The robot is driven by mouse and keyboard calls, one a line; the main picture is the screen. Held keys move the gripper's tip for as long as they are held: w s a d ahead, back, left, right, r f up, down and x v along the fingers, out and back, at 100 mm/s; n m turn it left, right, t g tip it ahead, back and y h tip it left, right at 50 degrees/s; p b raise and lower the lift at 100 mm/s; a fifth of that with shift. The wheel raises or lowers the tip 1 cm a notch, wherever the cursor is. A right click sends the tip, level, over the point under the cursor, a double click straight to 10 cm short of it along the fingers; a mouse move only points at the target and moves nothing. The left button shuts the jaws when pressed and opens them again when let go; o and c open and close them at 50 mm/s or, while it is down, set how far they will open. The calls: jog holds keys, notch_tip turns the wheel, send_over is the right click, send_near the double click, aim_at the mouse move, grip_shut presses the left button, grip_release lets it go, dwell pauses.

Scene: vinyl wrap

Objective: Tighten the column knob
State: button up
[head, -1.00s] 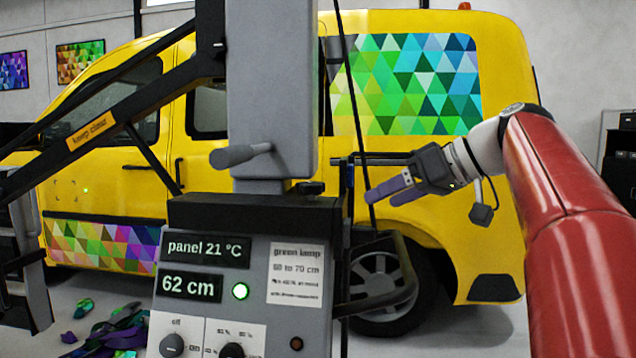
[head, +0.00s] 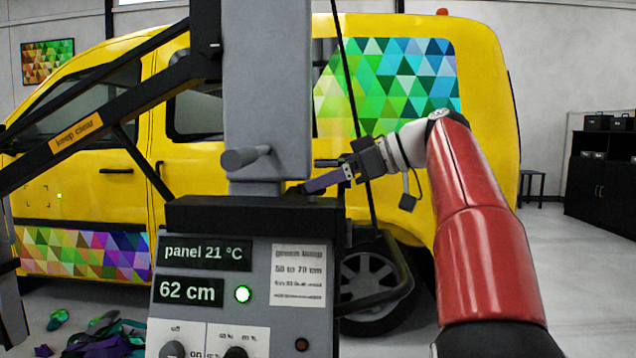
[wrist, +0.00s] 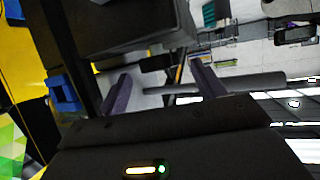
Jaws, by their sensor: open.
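The black column knob (head: 294,189) sits at the lower right of the grey column (head: 268,95), just above the panel's dark top. My gripper (head: 306,186) comes in from the right with its purple fingertips at the knob and partly hides it. In the wrist view my gripper (wrist: 160,70) shows its two fingers spread apart. A dark shape between and beyond them may be the knob. I cannot tell whether the fingers touch it.
A grey handle (head: 245,158) sticks out of the column's front. The control panel (head: 245,270) below reads 62 cm with a green lamp lit. A black boom (head: 100,115) reaches left, and a thin cable hangs close to my gripper. A yellow van (head: 410,165) stands behind.

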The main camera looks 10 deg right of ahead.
jog(key=shift+x, duration=1)
jog(key=shift+c, duration=0.4)
jog(key=c, duration=0.9)
